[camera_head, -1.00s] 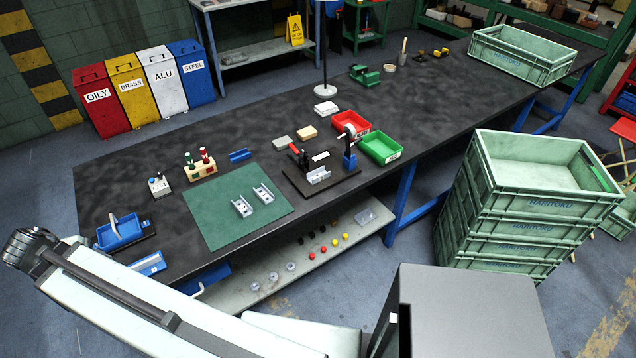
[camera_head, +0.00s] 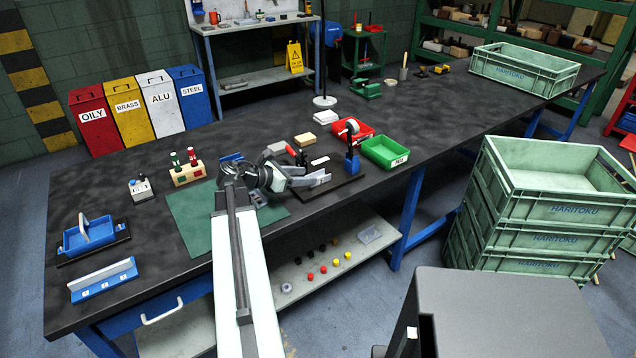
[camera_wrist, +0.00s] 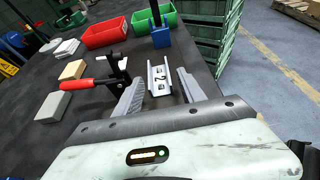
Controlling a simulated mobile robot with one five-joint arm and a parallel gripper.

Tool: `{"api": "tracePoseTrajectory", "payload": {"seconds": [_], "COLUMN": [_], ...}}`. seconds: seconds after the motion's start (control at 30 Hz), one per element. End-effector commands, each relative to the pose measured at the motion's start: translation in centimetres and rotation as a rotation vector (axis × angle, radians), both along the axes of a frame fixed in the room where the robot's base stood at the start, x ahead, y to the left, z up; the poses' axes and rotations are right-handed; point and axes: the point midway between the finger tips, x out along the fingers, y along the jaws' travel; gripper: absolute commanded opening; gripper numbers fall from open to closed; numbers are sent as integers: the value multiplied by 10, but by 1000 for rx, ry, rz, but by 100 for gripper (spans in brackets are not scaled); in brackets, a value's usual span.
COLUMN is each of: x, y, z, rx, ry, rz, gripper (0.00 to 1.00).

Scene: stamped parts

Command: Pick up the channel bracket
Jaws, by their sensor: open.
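In the wrist view a light grey channel bracket (camera_wrist: 159,79) marked "2" stands on the black bench fixture, between my gripper's two grey fingers (camera_wrist: 158,92). The fingers are open, one on each side, with gaps to the bracket. In the head view my gripper (camera_head: 311,181) reaches over the black fixture base (camera_head: 345,184). There I cannot clearly tell the bracket from the fingers.
A red-handled clamp (camera_wrist: 92,84) stands close left of the fingers, and a blue post (camera_wrist: 160,36) stands just beyond the bracket. Red (camera_wrist: 104,32) and green (camera_wrist: 152,17) bins lie behind.

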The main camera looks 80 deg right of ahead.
Motion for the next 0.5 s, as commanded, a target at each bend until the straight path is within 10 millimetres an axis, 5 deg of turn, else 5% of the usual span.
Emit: {"api": "tracePoseTrajectory", "payload": {"seconds": [0.5], "x": [-37], "y": [-41], "z": [-26], "rx": [0], "ry": [-3], "rz": [-3], "gripper": [47]}}
